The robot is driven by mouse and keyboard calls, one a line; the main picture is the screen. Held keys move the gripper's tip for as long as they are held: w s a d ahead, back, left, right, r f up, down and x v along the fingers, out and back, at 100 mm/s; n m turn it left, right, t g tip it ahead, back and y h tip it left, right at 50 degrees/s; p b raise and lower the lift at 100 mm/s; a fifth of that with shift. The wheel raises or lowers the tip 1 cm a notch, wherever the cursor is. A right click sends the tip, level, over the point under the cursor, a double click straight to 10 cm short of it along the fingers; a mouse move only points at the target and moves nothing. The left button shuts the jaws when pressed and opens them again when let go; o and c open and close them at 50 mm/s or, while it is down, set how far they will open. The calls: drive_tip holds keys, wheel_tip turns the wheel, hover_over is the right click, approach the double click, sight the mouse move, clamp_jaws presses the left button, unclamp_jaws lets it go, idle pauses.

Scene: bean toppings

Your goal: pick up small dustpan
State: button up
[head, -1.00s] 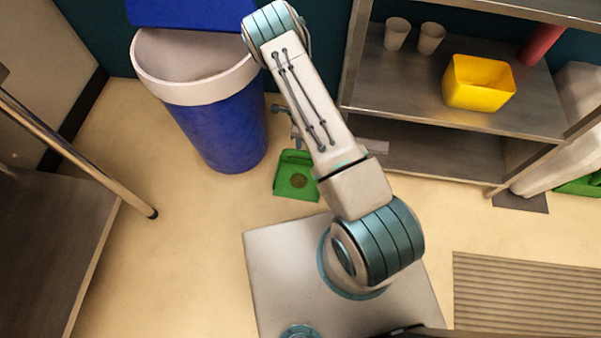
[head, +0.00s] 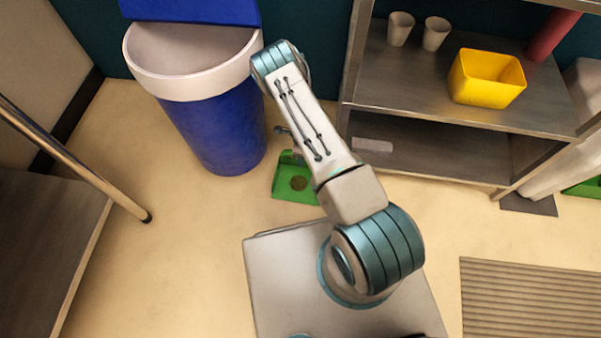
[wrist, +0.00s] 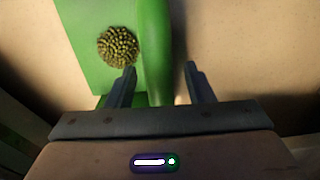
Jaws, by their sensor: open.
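The small green dustpan (head: 284,184) lies on the floor between the blue bin and the shelf, partly covered by my arm in the head view. A round heap of small greenish beans (wrist: 118,46) sits on it. In the wrist view the dustpan (wrist: 98,72) fills the upper left, with a raised green wall along its right side. My gripper (wrist: 160,83) is open, one finger on each side of this wall. The left finger overlaps the pan in the picture; the right finger is over bare floor. Contact cannot be told. The head view mostly hides my gripper behind the arm.
A blue bin (head: 215,130) with a white rim stands at the left. A metal shelf (head: 450,100) at the right bears a yellow container (head: 487,80) and two cups. A table leg (head: 75,160) is at the far left. Floor is clear left of the dustpan.

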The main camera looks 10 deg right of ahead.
wheel_tip(320, 180, down, 2)
drive_tip(key=shift+f, duration=0.1)
clamp_jaws()
drive_tip(key=shift+r, duration=0.2)
